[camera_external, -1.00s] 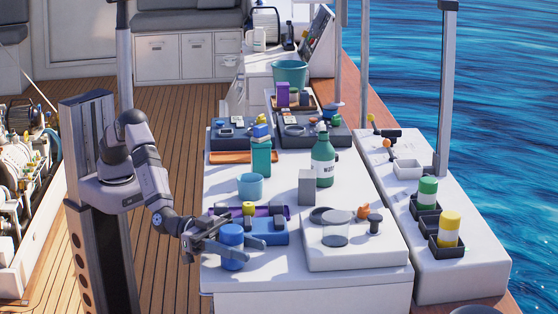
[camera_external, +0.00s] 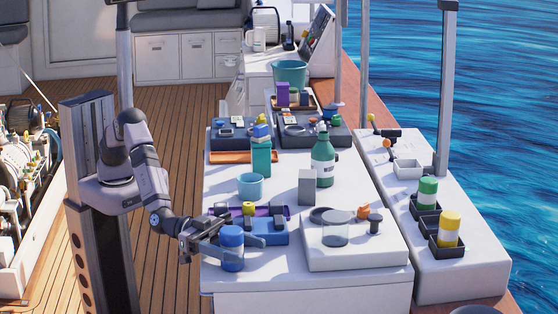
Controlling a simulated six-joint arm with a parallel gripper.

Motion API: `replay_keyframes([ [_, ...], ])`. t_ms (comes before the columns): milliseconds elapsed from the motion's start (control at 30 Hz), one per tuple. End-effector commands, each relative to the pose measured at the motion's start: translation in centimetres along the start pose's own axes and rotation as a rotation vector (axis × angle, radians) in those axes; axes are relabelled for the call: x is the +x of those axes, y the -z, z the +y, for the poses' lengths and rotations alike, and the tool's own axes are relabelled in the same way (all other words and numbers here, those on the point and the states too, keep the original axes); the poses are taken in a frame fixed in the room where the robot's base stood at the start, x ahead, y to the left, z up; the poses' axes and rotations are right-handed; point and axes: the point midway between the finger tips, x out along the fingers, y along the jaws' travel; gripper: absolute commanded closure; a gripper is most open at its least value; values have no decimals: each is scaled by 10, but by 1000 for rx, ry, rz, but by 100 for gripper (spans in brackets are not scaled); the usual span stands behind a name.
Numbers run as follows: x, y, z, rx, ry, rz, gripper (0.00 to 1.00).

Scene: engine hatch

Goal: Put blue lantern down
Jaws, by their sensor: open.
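The blue lantern (camera_external: 232,250) is a short blue cylinder. It stands upright on the near left corner of the white table (camera_external: 270,278), in front of the blue tray. My gripper (camera_external: 218,245) is open at its left side, with fingers pointing right toward it. One finger shows behind the lantern's left edge. Whether a finger still touches the lantern I cannot tell.
The blue tray (camera_external: 272,238) lies close behind the lantern. A white raised board with a clear round dish (camera_external: 335,235) is to the right. A light blue cup (camera_external: 250,186), green bottle (camera_external: 323,165) and grey block (camera_external: 306,187) stand farther back.

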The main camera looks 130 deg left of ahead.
Motion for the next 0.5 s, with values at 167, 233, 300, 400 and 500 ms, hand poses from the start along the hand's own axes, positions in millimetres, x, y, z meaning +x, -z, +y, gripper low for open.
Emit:
replay_keyframes([
  [167,-22,-1,1,0,-1,1,38],
  [233,-33,-1,2,0,-2,1,38],
  [300,-44,0,2,1,-2,1,38],
  [400,-61,0,2,0,-2,0,38],
  [500,-76,0,2,0,-2,0,38],
])
